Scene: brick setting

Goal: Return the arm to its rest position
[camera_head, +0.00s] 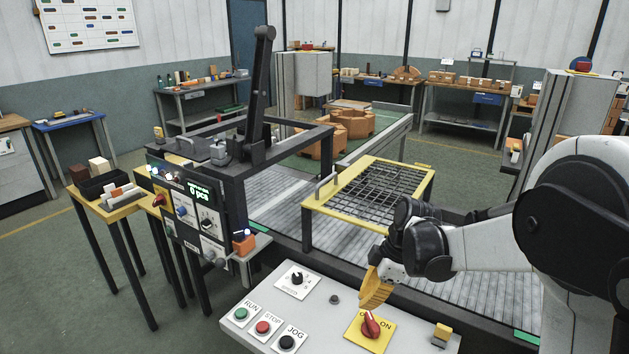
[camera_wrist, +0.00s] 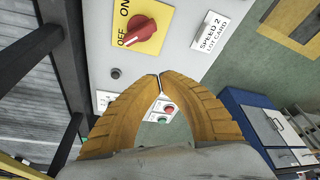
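My arm reaches in from the right in the head view, bent over the control panel (camera_head: 318,310). My gripper (camera_head: 366,303) points down just above the panel, close to the red rotary knob (camera_head: 370,325) on its yellow OFF/ON plate. In the wrist view my gripper (camera_wrist: 159,76) has its two ribbed yellow fingers meeting at the tips, with nothing held. The red knob (camera_wrist: 141,29) shows beyond the fingertips, apart from them.
The panel also carries green (camera_head: 241,314), red (camera_head: 263,327) and black (camera_head: 287,342) buttons. A conveyor with a yellow-framed mesh guard (camera_head: 370,190) lies behind it. A box with a lit display (camera_head: 199,191) stands at left. Open floor lies at far left.

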